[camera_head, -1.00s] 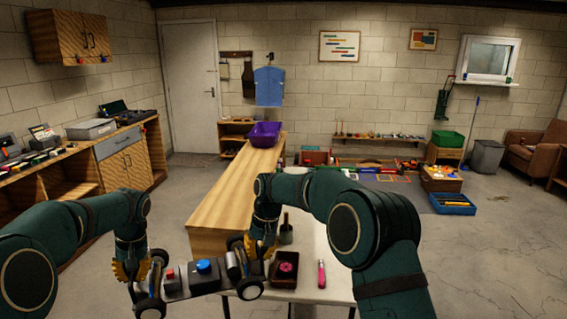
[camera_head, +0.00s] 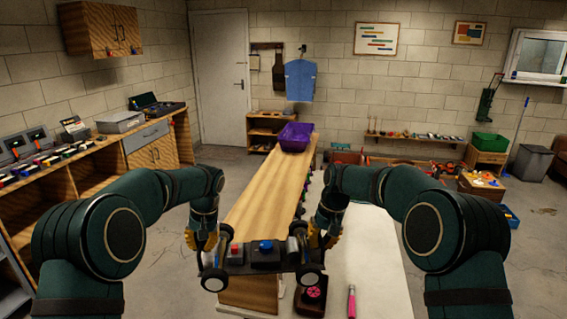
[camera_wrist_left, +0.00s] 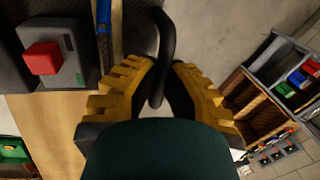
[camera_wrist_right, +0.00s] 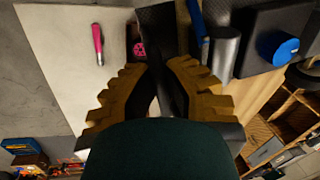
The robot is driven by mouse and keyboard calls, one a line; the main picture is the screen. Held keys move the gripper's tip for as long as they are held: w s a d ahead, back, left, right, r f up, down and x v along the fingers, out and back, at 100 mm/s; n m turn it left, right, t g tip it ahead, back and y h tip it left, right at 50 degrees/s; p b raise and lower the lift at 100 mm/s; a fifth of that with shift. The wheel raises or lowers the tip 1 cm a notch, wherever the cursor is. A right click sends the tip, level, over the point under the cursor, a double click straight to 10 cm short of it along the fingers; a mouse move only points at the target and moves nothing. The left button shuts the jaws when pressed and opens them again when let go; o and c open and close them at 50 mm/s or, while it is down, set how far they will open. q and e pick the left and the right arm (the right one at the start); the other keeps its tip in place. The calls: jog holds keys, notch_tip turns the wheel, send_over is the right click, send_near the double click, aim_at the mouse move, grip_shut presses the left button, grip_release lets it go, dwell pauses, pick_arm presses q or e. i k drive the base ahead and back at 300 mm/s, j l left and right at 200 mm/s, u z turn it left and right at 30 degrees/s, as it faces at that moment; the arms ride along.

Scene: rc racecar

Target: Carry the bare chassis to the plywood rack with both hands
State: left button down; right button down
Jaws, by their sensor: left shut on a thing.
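The chassis (camera_head: 232,268) is a dark plate held roughly level, with black wheels at its ends and a red-buttoned grey box and a blue-capped part on top. My left gripper (camera_head: 203,243) is at its left end; the left wrist view shows its yellow fingers (camera_wrist_left: 165,80) shut on a black loop. My right gripper (camera_head: 322,238) is at its right end; its fingers (camera_wrist_right: 160,80) are closed about a dark strip in the right wrist view. A small wooden shelf unit (camera_head: 262,130) stands by the door; I cannot tell if it is the plywood rack.
A long wooden bench (camera_head: 262,195) with a purple bin (camera_head: 295,136) runs ahead beneath the chassis. A white table (camera_head: 375,260) with a pink tool (camera_head: 351,302) is at right. A wooden cabinet (camera_head: 155,150) lines the left wall. Floor between cabinet and bench is clear.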

aim_at(266, 204)
jog(key=i, duration=1.05)
